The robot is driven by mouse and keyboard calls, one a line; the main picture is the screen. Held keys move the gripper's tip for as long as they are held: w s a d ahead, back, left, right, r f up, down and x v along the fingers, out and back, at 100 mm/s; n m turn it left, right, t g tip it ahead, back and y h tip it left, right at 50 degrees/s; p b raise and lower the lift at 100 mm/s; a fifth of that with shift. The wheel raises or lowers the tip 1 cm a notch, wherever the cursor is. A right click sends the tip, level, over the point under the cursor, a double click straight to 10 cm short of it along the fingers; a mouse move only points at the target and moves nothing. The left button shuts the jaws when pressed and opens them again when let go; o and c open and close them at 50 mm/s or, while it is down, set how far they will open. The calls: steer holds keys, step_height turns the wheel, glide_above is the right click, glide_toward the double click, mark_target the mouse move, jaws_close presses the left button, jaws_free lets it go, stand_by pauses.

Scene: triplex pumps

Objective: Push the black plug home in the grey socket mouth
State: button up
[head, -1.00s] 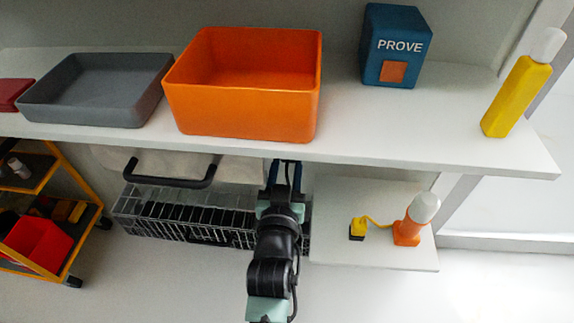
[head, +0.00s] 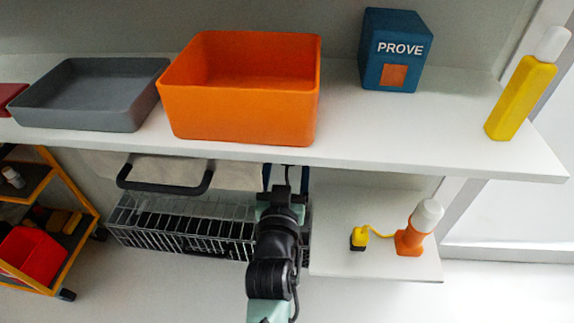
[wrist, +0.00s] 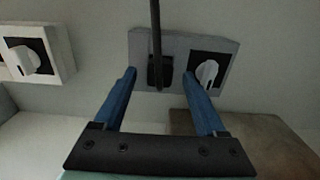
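In the wrist view a grey socket plate (wrist: 180,46) is on the wall ahead of my gripper (wrist: 160,75). A black plug-like block (wrist: 160,72) sits at the left part of that plate, with a thin dark bar or cord running up from it. I cannot tell how deep it sits. My gripper's two blue fingers are spread wide to either side of the block, with gaps visible. In the head view my gripper (head: 286,178) is under the shelf's front edge; the plug and socket are hidden there.
A white shelf (head: 400,150) overhangs my gripper, bearing an orange bin (head: 240,113). A wire rack (head: 180,228) is left of my arm. A lower board (head: 390,267) with an orange bottle (head: 409,239) is right. The plate also carries a white knob (wrist: 207,73).

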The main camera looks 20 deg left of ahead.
steer(key=shift+s, duration=0.1)
steer(key=p+v, duration=0.5)
steer(key=v, duration=0.7)
steer(key=shift+s, duration=0.35)
steer(key=shift+s+d, duration=0.1)
steer(key=shift+d, duration=0.05)
